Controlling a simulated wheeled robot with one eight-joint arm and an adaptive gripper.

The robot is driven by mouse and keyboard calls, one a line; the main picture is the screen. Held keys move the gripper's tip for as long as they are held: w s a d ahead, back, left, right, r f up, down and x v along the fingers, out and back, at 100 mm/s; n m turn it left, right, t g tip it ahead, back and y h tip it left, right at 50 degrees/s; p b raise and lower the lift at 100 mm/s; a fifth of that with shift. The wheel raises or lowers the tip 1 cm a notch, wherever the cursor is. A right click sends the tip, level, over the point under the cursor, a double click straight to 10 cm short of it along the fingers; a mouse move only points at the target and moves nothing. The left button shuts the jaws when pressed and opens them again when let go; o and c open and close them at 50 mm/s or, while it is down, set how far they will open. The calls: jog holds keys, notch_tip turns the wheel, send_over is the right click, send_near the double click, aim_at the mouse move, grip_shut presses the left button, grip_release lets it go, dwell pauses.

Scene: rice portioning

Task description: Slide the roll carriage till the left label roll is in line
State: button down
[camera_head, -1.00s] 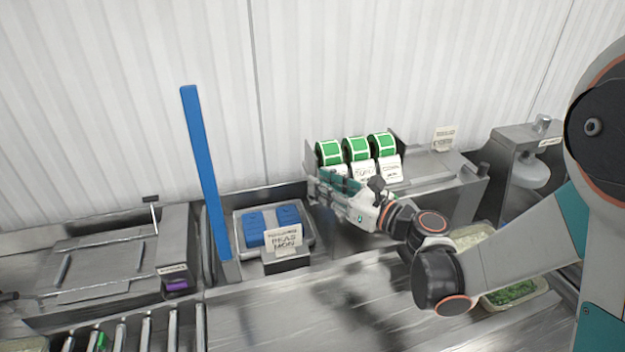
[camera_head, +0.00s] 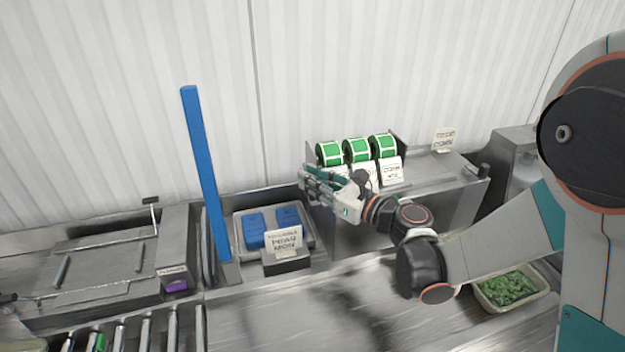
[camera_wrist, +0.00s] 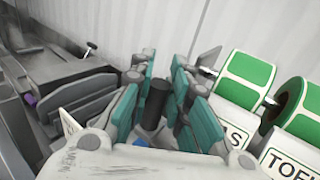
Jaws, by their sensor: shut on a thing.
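Three green-and-white label rolls stand in a row on the roll carriage: the left label roll (camera_head: 329,153), the middle roll (camera_head: 356,150) and the right roll (camera_head: 383,146). White name cards (camera_head: 391,171) stand in front of them, and my gripper partly hides the left ones. My gripper (camera_head: 312,178) is at the carriage's left front. In the wrist view its teal-padded fingers (camera_wrist: 157,85) are closed around an upright black knob (camera_wrist: 155,106). Two rolls show to the right there, the nearer-left one (camera_wrist: 246,80) beside a card ending in S. The knob's base is hidden.
A tray (camera_head: 312,262) with two blue blocks (camera_head: 254,231) and a card stands left of the gripper, beside a tall blue post (camera_head: 205,170). A bin of green food (camera_head: 508,291) sits at right. The metal bench front (camera_head: 270,320) is mostly clear.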

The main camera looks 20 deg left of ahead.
aim_at(362, 164)
jog(key=w+d, duration=0.2)
jog(key=d, duration=0.2)
jog(key=w+d+b, duration=0.1)
jog(key=w+d, duration=0.2)
jog(key=d, duration=0.1)
jog(key=w+d+b, duration=0.1)
jog(key=w+d, duration=0.2)
jog(key=d, duration=0.2)
jog(key=c, duration=1.8)
grip_release()
jog(key=shift+d, duration=0.25)
jog(key=v, duration=1.2)
jog(key=shift+s, duration=0.1)
